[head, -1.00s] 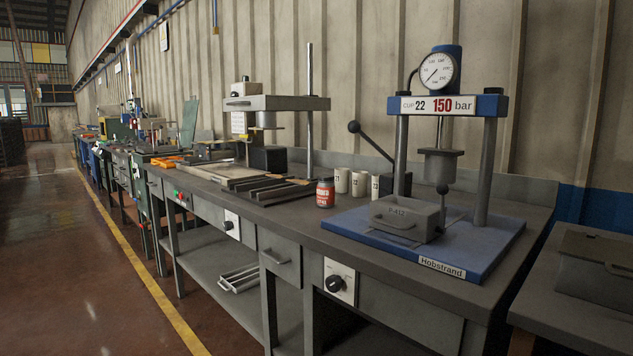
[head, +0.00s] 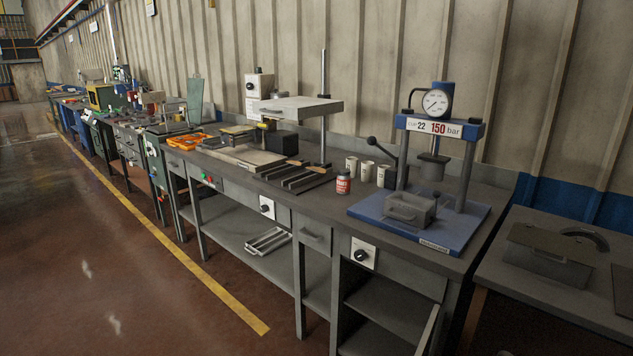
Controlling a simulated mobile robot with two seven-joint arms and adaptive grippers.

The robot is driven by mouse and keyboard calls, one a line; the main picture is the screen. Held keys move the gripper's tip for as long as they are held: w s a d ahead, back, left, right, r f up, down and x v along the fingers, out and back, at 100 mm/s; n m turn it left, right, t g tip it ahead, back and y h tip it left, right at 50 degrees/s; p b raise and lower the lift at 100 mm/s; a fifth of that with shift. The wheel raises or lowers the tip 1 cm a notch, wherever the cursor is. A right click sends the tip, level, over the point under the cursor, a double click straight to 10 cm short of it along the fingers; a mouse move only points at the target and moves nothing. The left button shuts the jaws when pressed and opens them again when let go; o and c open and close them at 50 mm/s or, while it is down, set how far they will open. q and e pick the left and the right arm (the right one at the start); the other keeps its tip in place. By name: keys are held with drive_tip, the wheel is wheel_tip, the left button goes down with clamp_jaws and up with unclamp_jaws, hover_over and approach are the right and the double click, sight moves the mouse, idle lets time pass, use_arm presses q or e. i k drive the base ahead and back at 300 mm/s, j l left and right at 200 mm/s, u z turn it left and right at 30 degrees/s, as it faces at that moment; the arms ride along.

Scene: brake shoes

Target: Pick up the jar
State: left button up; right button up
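In the head view a small jar (head: 343,182) with a red label and a dark lid stands upright on the grey workbench (head: 330,215). It is just left of the blue base of the press. Several white cylindrical cups (head: 367,171) stand close behind it to the right. Neither of my grippers is in the head view.
A blue press (head: 435,160) with a gauge and a grey box (head: 409,208) stands right of the jar. Open floor (head: 130,270) lies in front of the bench.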

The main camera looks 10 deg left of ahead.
sight(343, 182)
drive_tip(key=i+j+u, duration=0.2)
drive_tip(key=u, duration=0.25)
drive_tip(key=i+j+u, duration=0.1)
drive_tip(key=u, duration=0.35)
drive_tip(key=i+u, duration=0.45)
drive_tip(key=i+j+z, duration=0.1)
drive_tip(key=i+z, duration=0.3)
drive_tip(key=i+j+z, duration=0.4)
drive_tip(key=i+l, duration=0.1)
drive_tip(key=i, duration=0.05)
